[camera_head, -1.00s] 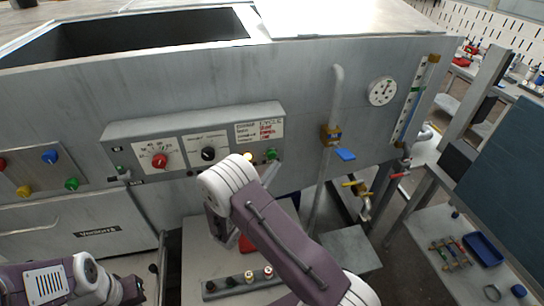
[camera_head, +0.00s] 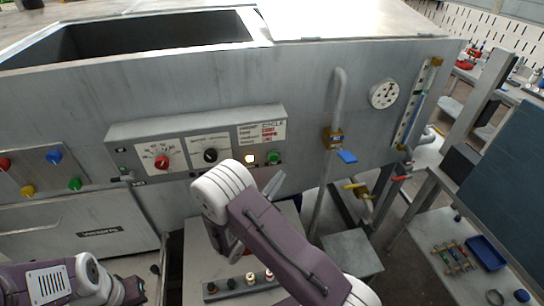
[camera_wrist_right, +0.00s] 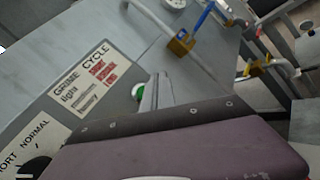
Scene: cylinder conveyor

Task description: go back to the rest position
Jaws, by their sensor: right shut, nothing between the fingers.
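My right gripper (camera_head: 272,184) is in front of the machine's control panel (camera_head: 190,121), just below the green button (camera_head: 273,157). Its grey fingers are shut and empty, and the purple and white wrist hides part of them. In the right wrist view the finger tips (camera_wrist_right: 157,92) stand beside the green button (camera_wrist_right: 138,91), which they partly cover. I cannot tell whether they touch it. My left gripper (camera_head: 132,291) is low at the left, below the drawer front; its jaws are too small and dark to read.
The panel has a red dial (camera_head: 161,162), a black dial (camera_head: 210,155) and a lit lamp (camera_head: 249,158). A blue tray (camera_head: 487,252) lies on the right side table.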

